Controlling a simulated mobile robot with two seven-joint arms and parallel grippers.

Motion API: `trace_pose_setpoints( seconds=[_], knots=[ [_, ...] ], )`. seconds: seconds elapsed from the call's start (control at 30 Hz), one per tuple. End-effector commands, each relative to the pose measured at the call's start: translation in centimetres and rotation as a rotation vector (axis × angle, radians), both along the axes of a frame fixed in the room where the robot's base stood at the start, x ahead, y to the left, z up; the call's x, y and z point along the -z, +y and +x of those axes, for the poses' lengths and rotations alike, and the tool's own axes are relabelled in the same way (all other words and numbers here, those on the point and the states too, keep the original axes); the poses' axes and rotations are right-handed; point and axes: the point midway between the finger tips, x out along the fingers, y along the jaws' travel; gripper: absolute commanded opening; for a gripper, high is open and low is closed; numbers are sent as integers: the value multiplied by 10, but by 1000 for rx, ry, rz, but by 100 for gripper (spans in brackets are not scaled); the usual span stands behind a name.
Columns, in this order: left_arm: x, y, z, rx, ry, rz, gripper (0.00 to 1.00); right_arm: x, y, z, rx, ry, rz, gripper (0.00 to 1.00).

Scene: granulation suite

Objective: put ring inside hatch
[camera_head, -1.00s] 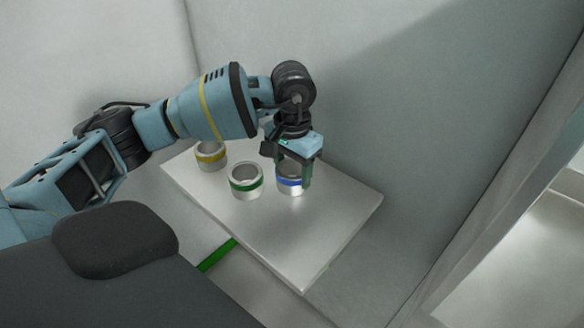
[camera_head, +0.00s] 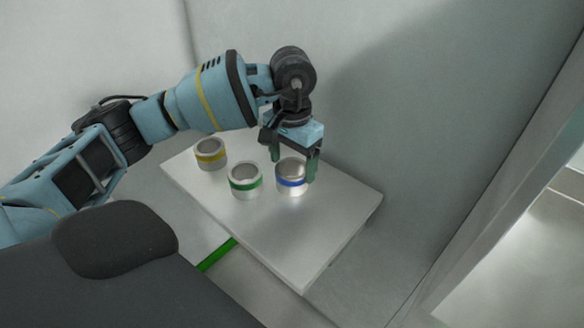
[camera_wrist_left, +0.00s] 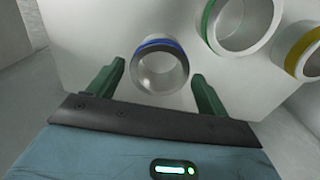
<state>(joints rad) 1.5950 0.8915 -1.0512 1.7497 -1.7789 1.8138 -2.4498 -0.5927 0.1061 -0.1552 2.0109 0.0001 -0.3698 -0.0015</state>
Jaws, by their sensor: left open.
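Three silver rings stand on a pale table. The blue-banded ring (camera_head: 291,177) is at the right, the green-banded ring (camera_head: 245,181) in the middle, the yellow-banded ring (camera_head: 211,154) at the back left. In the left wrist view the blue-banded ring (camera_wrist_left: 160,68) lies just ahead of and between the two green fingers (camera_wrist_left: 158,88), with gaps on both sides. The green-banded ring (camera_wrist_left: 240,22) and yellow-banded ring (camera_wrist_left: 305,52) are to its right there. No hatch can be made out. My right gripper is out of view.
The table (camera_head: 310,235) is bare at its front and right. Grey walls (camera_head: 400,110) rise close behind it. A pale frame edge (camera_head: 500,180) with an opening beyond stands at the right. A green strip (camera_head: 217,254) lies beside the table's left edge.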

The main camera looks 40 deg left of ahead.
Motion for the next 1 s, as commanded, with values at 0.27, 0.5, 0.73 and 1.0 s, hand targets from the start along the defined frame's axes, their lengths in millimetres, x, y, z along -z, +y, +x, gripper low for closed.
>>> trace_pose_setpoints(
  seconds=[0.27, 0.5, 0.73, 1.0],
  knots=[
    [-58, -1, 1, 0, -4, -2, 78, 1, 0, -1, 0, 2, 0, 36],
    [-89, 0, 0, 1, -1, -1, 78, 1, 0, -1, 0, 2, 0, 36],
    [-97, 0, 0, 1, -1, -1, 78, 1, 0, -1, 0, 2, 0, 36],
    [-93, -5, 0, 0, 1, -18, 78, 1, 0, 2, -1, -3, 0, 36]
  ],
)
